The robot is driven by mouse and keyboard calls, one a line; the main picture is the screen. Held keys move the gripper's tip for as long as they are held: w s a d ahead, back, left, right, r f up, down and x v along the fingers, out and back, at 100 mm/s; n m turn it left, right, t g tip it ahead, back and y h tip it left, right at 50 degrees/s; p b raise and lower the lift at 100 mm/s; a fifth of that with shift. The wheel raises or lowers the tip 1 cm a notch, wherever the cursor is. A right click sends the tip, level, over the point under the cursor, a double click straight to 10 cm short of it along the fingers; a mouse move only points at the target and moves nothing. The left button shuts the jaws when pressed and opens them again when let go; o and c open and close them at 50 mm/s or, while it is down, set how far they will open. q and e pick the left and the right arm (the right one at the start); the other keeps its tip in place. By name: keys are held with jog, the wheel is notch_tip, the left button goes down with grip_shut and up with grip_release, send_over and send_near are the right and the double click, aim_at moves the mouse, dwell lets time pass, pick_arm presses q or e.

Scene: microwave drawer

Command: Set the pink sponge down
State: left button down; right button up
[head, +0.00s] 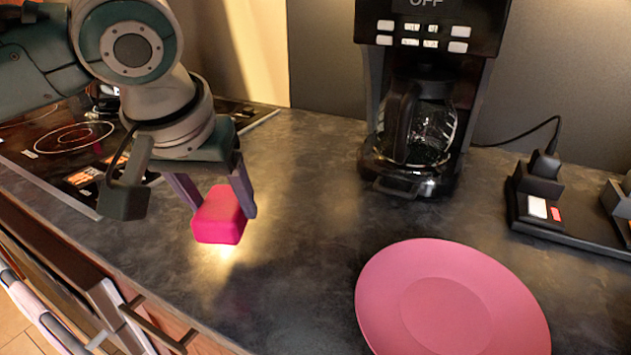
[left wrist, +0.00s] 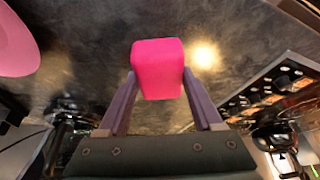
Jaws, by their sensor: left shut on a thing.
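The pink sponge (head: 219,214) is a small bright pink block. My left gripper (head: 221,207) is shut on it, one finger on each side, pointing down over the dark countertop (head: 300,230). In the left wrist view the sponge (left wrist: 158,68) sits between the two fingertips (left wrist: 158,80). The sponge appears close above the counter, near its front edge; I cannot tell for certain whether it touches. My right gripper is not in view.
A pink plate (head: 400,280) lies on the counter at the lower right. A coffee maker (head: 425,100) stands at the back. A stovetop (head: 70,140) is at the left, behind my arm. A black holder (head: 560,220) is at the right. The counter between sponge and plate is clear.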

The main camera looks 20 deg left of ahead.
pick_arm(q)
jog(key=shift+f+b, duration=0.4)
jog(key=shift+f, duration=2)
jog(key=shift+f, duration=0.15)
jog(key=shift+c, duration=0.2)
grip_release()
jog(key=p+v, duration=0.3)
jog(key=v, duration=0.9)
jog(key=s+d+f+m+h, duration=0.35)
jog(key=s+d+f, duration=0.25)
jog(key=s+d, duration=0.2)
jog(key=s+a+f+m+y, duration=0.2)
jog(key=s+a, duration=0.1)
jog(key=s, duration=0.5)
jog(key=shift+a+f+g, duration=0.2)
jog(key=shift+f+g, duration=0.1)
jog(key=shift+g, duration=0.1)
